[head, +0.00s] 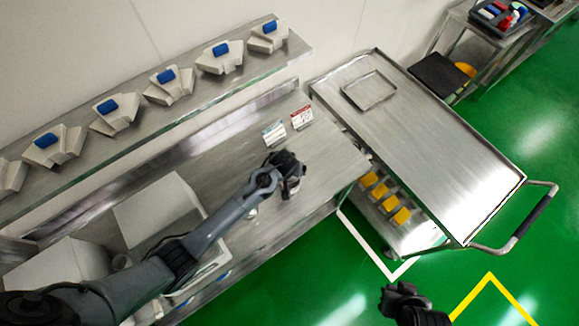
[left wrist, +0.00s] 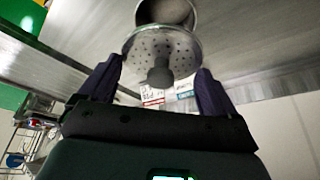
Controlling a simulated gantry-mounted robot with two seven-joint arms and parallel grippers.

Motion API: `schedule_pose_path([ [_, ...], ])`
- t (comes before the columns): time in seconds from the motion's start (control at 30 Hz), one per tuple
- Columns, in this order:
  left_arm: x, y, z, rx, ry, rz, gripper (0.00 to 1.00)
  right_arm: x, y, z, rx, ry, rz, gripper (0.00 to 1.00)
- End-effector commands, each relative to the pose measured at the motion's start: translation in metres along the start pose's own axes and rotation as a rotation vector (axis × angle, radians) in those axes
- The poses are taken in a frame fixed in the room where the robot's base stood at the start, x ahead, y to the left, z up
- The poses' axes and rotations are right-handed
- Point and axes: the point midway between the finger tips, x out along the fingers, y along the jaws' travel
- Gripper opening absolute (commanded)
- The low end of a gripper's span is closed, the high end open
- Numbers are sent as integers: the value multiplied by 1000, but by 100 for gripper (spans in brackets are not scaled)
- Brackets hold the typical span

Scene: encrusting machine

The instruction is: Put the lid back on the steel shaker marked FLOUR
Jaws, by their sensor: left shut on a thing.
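In the left wrist view a round steel lid (left wrist: 150,50) with many small holes and a dark knob (left wrist: 160,76) sits between the fingers of my left gripper (left wrist: 158,88), which is shut on it. The steel shaker (left wrist: 166,10) is just beyond the lid, partly cut off by the frame; I cannot tell whether they touch. No FLOUR marking is readable. In the head view my left gripper (head: 290,184) is over the steel bench and hides the lid and most of what is under it. My right gripper (head: 402,292) is over the green floor, its jaws unclear.
Two small sign cards, one red-topped (head: 301,118) and one blue-topped (head: 273,133), stand behind my left gripper on the bench (head: 325,150). A shelf (head: 190,105) holds several pale parts with blue pieces. A steel cart (head: 430,140) with a tray (head: 370,91) stands to the right.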

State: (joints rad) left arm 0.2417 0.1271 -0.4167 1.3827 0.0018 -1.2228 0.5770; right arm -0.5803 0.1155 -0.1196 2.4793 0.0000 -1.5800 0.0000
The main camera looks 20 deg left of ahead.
Motion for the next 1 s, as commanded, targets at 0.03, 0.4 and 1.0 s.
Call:
schedule_pose_path([
  [0.03,7,0,3,0,1,0,62,8,0,3,-1,-1,1,0],
  [0.4,32,0,13,0,1,0,62,36,1,12,-9,-3,7,0],
  [1.0,48,0,19,0,1,1,62,43,-2,14,-1,0,0,0],
])
